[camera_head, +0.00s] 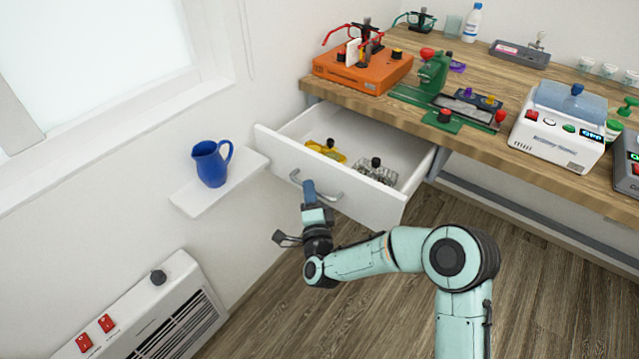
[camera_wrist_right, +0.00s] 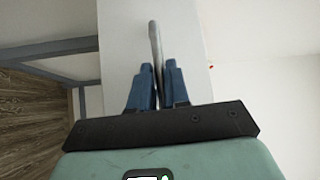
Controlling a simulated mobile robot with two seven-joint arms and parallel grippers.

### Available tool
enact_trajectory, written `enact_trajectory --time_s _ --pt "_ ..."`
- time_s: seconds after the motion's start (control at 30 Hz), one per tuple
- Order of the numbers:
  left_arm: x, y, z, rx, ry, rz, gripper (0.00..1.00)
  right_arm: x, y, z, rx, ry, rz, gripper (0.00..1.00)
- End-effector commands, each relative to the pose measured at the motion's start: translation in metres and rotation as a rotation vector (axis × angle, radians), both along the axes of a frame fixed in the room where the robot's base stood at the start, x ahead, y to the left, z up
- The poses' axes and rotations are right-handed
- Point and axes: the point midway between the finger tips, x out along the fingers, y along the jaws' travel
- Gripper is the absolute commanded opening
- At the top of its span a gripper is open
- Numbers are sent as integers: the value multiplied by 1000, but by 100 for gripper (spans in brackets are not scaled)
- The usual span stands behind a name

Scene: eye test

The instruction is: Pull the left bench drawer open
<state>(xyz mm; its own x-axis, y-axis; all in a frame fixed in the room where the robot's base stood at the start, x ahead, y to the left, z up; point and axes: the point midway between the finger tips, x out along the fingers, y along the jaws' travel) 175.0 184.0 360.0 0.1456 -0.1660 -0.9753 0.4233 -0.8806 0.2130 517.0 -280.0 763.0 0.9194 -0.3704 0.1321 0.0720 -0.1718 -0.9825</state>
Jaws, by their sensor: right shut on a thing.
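The left bench drawer (camera_head: 372,207) is white and stands pulled out from under the wooden bench. Its metal bar handle (camera_head: 333,196) is on the front panel. My right gripper (camera_head: 309,186) is at this handle, with its blue fingers against the drawer front. In the right wrist view, the fingers (camera_wrist_right: 159,72) are shut on the handle (camera_wrist_right: 154,42), one on each side of it, before the white front panel (camera_wrist_right: 120,45). A yellow item (camera_head: 327,151) and a wire basket (camera_head: 377,171) lie in the drawer. My left gripper is not in view.
The bench top (camera_head: 480,135) carries an orange box (camera_head: 345,75), a green device (camera_head: 433,75) and a white bath (camera_head: 556,135). A blue jug (camera_head: 211,163) stands on a small wall shelf (camera_head: 185,198) left of the drawer. A white heater (camera_head: 150,315) is lower left. The floor (camera_head: 400,320) is clear.

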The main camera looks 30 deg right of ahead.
Motion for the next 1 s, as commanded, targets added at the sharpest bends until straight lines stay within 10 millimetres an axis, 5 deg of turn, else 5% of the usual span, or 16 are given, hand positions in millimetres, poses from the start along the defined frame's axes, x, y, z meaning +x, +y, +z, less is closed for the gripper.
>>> enact_trajectory --time_s 0.4,0.43,0.57,1.0 --pt "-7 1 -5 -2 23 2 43 -20 55 1 3 -1 16 0" --pt "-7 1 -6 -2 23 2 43 -20 55 1 3 -1 15 0" --pt "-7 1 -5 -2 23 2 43 -20 52 1 2 -3 10 38" --pt "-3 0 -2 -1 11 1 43 -31 54 -1 1 0 4 38"
